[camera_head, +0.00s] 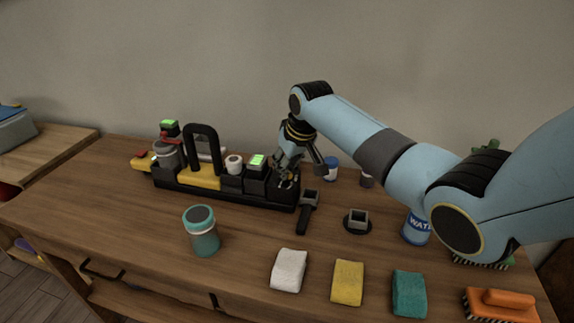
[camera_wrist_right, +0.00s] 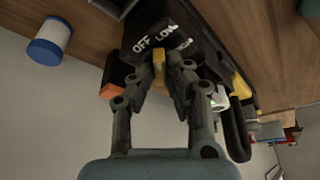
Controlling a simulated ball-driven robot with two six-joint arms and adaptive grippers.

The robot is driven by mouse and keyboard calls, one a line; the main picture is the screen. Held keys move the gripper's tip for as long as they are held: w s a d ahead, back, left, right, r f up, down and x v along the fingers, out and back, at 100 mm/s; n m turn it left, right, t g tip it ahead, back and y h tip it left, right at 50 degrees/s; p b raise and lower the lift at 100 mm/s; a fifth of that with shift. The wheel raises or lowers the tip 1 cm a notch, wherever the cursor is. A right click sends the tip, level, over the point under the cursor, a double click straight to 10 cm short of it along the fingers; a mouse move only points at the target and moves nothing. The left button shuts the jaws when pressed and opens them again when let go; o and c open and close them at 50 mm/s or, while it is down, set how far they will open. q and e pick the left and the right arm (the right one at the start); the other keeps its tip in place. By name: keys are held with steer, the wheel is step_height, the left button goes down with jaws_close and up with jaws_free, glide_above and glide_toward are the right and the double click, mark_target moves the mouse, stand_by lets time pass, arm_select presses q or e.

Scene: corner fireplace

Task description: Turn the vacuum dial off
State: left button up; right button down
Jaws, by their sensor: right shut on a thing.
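The vacuum unit (camera_head: 225,190), a long black caddy-like body with a yellow section and a tall black handle, stands at the back of the wooden table. My right gripper (camera_head: 288,178) is lowered onto its right end and hides the dial in the head view. In the right wrist view, the fingers of my right gripper (camera_wrist_right: 159,78) are shut on a small yellow dial (camera_wrist_right: 158,66). White labels "OFF" and "LOW" and a third, partly hidden one fan around it. The dial's top lies near "LOW", but its exact setting is unclear. My left gripper is not in view.
A black tool (camera_head: 307,212) and a square-topped black fitting (camera_head: 357,220) lie right of the unit. A teal jar (camera_head: 203,232) stands in front. White, yellow and teal sponges and an orange brush (camera_head: 500,306) line the front. A blue-labelled container (camera_head: 331,168) stands behind.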

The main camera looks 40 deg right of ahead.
steer(key=shift+d+n+y+p, duration=0.1)
steer(key=shift+n+y+p, duration=0.35)
steer(key=shift+n, duration=0.45)
steer(key=shift+f+n+y, duration=0.1)
steer(key=shift+n+y, duration=0.15)
steer(key=shift+n, duration=0.55)
steer(key=shift+d+f+n+g+y, duration=0.1)
steer(key=shift+n+g+y, duration=0.25)
steer(key=shift+n, duration=0.85)
steer(key=shift+n+g+y+b, duration=0.25)
steer(key=shift+n+y+b, duration=0.3)
steer(key=shift+n, duration=0.75)
steer(key=c, duration=1.4)
jaws_free()
steer(key=shift+o, duration=0.2)
